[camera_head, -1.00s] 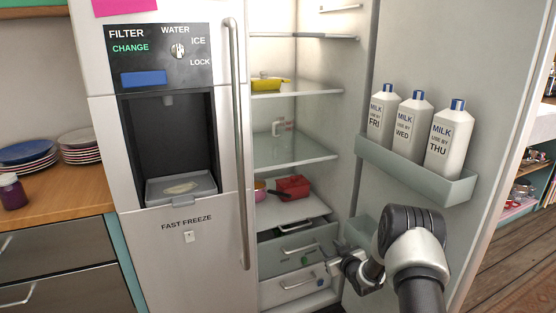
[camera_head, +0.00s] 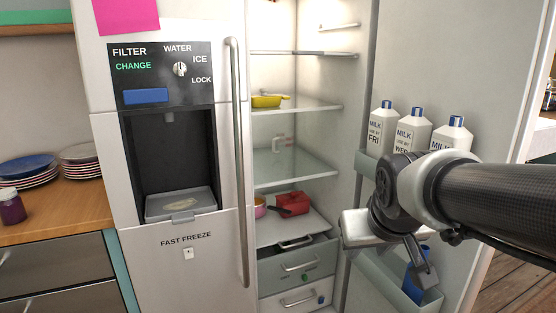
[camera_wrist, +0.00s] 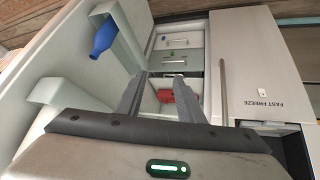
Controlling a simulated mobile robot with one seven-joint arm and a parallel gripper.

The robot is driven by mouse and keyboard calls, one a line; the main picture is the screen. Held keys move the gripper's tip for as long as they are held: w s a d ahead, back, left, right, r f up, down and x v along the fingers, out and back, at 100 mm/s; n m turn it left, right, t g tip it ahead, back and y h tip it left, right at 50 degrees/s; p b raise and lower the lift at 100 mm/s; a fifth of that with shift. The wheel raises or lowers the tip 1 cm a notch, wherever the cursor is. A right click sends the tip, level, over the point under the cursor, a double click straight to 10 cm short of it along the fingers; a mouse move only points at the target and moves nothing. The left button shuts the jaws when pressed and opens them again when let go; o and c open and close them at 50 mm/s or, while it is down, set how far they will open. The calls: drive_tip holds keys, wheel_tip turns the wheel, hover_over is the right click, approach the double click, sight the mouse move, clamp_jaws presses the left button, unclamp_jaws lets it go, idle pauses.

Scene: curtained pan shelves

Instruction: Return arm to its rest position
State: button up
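My gripper (camera_head: 385,232) hangs from my arm, which reaches in from the right edge in the head view. It is in front of the open fridge door, below the milk bottles. In the wrist view, my gripper's two dark fingers (camera_wrist: 158,90) stand apart with nothing held between them. The fridge interior shows beyond the fingers, with a red pan (camera_wrist: 165,96) seen between them at a distance. In the head view the forearm hides part of the door and partly covers the rightmost milk bottle.
The fridge door (camera_head: 475,60) stands open at right, with several milk bottles (camera_head: 412,128) close behind my arm. A blue bottle (camera_head: 412,272) sits in the lower door rack. Shelves hold a yellow pan (camera_head: 267,101) and the red pan (camera_head: 291,204). Plates (camera_head: 27,169) stand on the left counter.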

drive_tip(key=s+a+f+g+y, duration=0.1)
drive_tip(key=s+a+f+g, duration=0.15)
drive_tip(key=s, duration=1.15)
wheel_tip(320, 180, up, 29)
drive_tip(key=p, duration=2.8)
drive_tip(key=shift+w+f+t, duration=0.15)
drive_tip(key=shift+w+t, duration=0.05)
drive_tip(key=shift+t, duration=0.25)
drive_tip(key=shift+a, duration=0.1)
